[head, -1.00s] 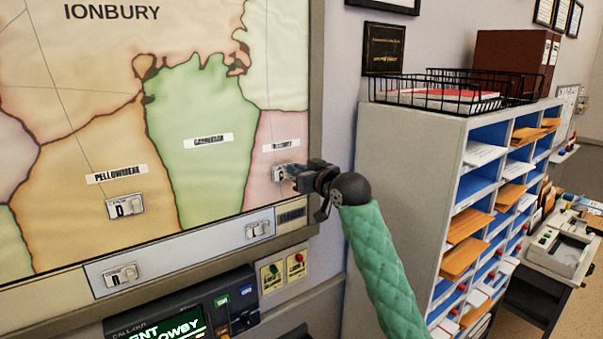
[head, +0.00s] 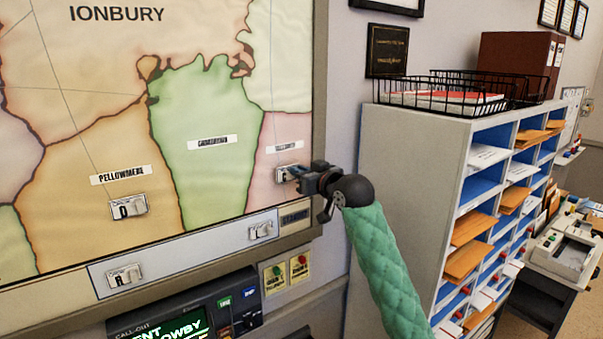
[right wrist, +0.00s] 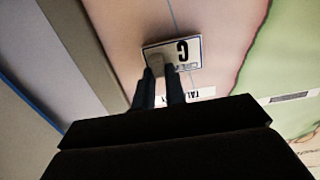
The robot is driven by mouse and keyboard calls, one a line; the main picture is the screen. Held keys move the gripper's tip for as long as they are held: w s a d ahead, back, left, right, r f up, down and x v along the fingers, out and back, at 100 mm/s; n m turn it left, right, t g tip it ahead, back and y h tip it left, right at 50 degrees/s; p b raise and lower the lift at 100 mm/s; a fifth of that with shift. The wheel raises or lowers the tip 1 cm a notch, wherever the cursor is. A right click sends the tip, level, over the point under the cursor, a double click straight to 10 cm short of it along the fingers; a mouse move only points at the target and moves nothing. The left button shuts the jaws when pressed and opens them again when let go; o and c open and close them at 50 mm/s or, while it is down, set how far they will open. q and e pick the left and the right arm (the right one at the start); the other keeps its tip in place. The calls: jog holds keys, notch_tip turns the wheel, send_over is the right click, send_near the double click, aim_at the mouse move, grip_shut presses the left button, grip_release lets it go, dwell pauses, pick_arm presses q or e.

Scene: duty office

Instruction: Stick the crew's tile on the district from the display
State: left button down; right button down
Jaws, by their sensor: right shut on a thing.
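My right gripper (head: 297,172) is shut on a white tile (head: 285,173) at the pink district (head: 290,130) of the wall map. In the right wrist view, the tile (right wrist: 188,50) shows a dark letter, upside down, like a C or G. It lies at the map surface below a label (right wrist: 200,94) partly hidden by the fingers; I cannot tell if it is flush. A D tile (head: 128,207) is on the orange Pellowmere district (head: 75,205). The call-out display (head: 172,328) at the bottom shows green text, cut off, ending "OWBY". My left gripper is not in view.
The strip under the map holds a tile at its left (head: 124,276) and another at its right (head: 261,231). A green and a red button (head: 287,270) sit below the map. A pigeonhole cabinet (head: 405,200) with a wire tray (head: 440,97) stands at right.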

jog(key=shift+w+a, duration=0.2)
jog(key=shift+w, duration=0.05)
dwell(0.4)
jog(key=c, duration=1.4)
grip_release()
jog(key=shift+o, duration=0.2)
jog(key=shift+d, duration=0.1)
